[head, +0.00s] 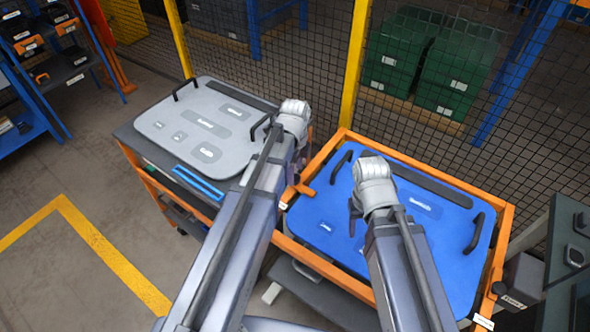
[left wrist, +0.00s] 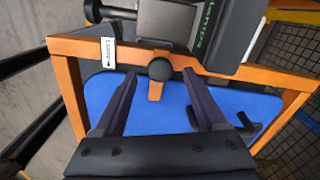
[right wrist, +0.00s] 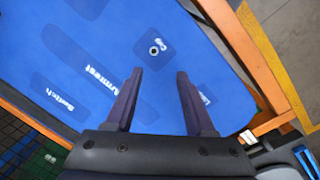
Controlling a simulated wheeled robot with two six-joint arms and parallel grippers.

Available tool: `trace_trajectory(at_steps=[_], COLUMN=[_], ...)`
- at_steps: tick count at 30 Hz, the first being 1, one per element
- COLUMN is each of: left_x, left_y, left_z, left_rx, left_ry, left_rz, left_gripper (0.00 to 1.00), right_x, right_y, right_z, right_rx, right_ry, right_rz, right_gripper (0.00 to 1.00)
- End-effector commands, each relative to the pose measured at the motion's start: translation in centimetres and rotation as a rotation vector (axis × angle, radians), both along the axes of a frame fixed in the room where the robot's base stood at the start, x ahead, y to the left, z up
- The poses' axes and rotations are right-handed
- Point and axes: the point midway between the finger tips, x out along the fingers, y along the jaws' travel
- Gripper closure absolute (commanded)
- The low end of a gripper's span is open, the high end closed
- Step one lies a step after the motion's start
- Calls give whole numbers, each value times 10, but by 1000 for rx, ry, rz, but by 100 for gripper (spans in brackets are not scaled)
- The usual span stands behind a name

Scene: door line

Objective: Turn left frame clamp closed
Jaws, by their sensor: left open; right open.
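The left frame clamp is an orange lever (head: 299,190) at the left edge of the orange frame (head: 407,162), beside the blue panel (head: 345,232). In the left wrist view its round black knob (left wrist: 160,69) sits between the fingertips, with the orange arm (left wrist: 155,91) pointing in over the blue panel.
A grey panel (head: 205,124) lies on a cart to the left. A mesh fence (head: 420,70) with yellow posts runs behind. Black handles (head: 475,232) rise from the blue panel.

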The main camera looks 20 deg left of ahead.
Motion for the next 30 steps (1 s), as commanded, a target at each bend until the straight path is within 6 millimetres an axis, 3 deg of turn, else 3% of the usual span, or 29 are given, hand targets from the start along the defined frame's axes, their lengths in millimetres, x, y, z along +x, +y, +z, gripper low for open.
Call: trace_trajectory(at_steps=[1, 12, 30], left_x=[0, 0, 0], left_y=[0, 0, 0], left_z=[12, 58, 60], left_rx=[0, 0, 0], left_ry=[0, 0, 0], left_rz=[0, -1, 0], left_gripper=[26, 26, 26], right_x=[0, 0, 0], right_y=[0, 0, 0], right_z=[12, 58, 60], right_rx=[0, 1, 1], right_ry=[0, 0, 0], right_rz=[0, -4, -6], right_gripper=[46, 46, 46])
